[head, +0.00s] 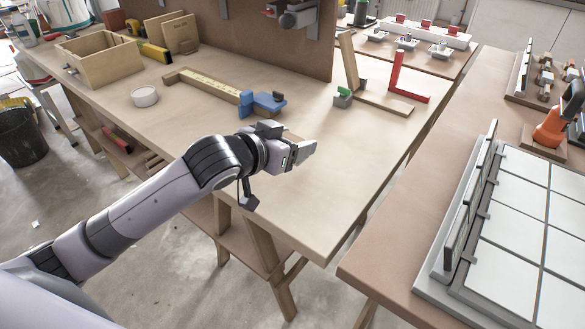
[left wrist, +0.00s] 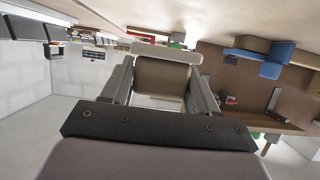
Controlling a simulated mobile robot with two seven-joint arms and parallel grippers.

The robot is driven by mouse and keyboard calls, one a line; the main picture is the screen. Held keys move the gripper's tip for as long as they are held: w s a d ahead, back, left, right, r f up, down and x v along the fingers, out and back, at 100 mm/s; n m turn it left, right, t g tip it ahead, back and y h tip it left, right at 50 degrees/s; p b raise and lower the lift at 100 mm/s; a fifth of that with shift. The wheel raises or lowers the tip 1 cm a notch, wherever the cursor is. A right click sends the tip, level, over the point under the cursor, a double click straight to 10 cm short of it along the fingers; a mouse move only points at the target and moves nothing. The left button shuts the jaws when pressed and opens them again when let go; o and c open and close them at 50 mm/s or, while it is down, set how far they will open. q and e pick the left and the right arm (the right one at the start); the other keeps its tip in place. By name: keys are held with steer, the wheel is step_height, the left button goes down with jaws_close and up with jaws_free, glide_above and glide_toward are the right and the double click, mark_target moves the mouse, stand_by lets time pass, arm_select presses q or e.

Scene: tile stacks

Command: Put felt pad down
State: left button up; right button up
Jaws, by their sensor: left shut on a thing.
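My left gripper (head: 300,153) is above the front part of the wooden workbench (head: 330,185), with clear bench top around it. In the left wrist view the fingers of my left gripper (left wrist: 162,85) are shut on a flat brownish piece, which I take as the felt pad (left wrist: 160,78). A pale edge shows at its far end. In the head view the pad is too small to tell from the grey fingertips. My right gripper is in neither view.
A blue clamp (head: 262,103) lies behind the gripper. A white round tin (head: 144,96) and an open wooden box (head: 100,60) stand at the left. A red square (head: 407,82) stands at the back right. A second bench at the right holds white tiles (head: 510,225).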

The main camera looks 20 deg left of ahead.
mark_target(292, 178)
arm_select(q)
steer(key=shift+f+b, duration=0.5)
steer(key=shift+f, duration=2.45)
steer(key=shift+f, duration=0.1)
steer(key=o, duration=1.1)
steer(key=shift+c, duration=0.2)
